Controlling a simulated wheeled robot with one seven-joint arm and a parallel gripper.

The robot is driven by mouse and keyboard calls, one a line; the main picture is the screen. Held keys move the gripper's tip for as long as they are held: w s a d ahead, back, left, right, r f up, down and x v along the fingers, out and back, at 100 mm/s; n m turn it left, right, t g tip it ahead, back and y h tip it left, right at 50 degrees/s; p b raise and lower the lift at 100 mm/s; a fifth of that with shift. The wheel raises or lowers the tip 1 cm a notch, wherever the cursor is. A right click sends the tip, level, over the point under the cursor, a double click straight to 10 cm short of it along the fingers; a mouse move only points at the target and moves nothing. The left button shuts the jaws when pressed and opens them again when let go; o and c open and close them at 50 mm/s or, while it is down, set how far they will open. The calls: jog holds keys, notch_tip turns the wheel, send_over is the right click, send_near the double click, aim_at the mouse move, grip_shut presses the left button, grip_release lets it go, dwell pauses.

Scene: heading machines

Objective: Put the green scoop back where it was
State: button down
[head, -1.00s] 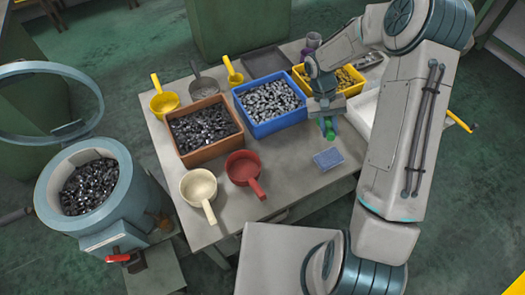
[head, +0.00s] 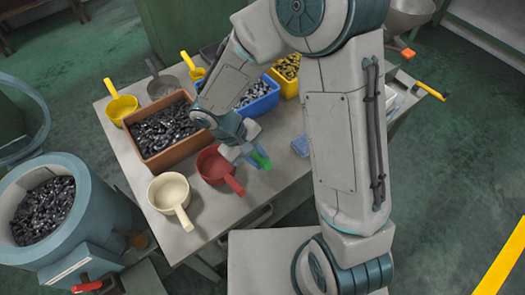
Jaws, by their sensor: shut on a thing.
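My gripper (head: 246,152) is over the front part of the table, just right of the red scoop. It is shut on the green scoop (head: 262,159), of which only a small green part shows below the fingers. My gripper and wrist hide the rest of it. I cannot tell whether the green scoop touches the table.
A red scoop (head: 213,167) and a cream scoop (head: 169,190) lie at the table's front. A brown bin (head: 173,156), a blue bin (head: 262,105) and a yellow bin (head: 287,88) stand behind. A blue box (head: 300,146) is to the right. Bare table (head: 240,205) shows in front.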

jog(key=shift+w+d+f+p, duration=0.35)
jog(key=shift+w+f, duration=0.75)
jog(key=shift+f, duration=0.25)
jog(key=shift+w+d+f+p, duration=0.3)
jog(key=shift+w+d+f, duration=0.1)
jog(key=shift+w+f, duration=0.8)
jog(key=shift+w+d+f+p, duration=0.35)
jog(key=shift+w+f, duration=0.6)
jog(key=shift+f, duration=0.55)
jog(key=shift+f+b, duration=0.25)
jog(key=shift+b, duration=0.05)
jog(key=c, duration=1.3)
grip_release()
jog(key=shift+r, duration=0.1)
jog(key=shift+r, duration=0.1)
